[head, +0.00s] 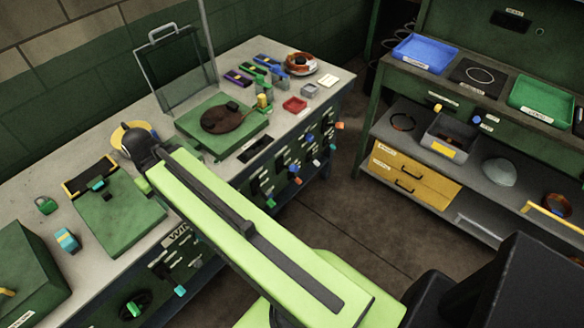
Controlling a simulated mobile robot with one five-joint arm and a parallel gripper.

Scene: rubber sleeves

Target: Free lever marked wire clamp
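A label on the front of the workbench (60,195) starts with "WI" (178,237); my green arm covers the rest, so I cannot tell if it reads wire clamp. Below it is a dark lever with a teal tip (180,291), beside dark fittings on the front panel. I cannot tell whether this lever is held by anything. My arm reaches from the lower right over the bench to a black joint at the upper left. My gripper is not visible; it is hidden behind the arm or out of view.
A round wheel with a green knob (135,304) sits low on the bench front. Several coloured-tip levers (295,172) stick out further right. Green blocks (118,212) and a clear upright panel (178,75) stand on top. Open floor (350,215) separates the bench from a shelf (480,105).

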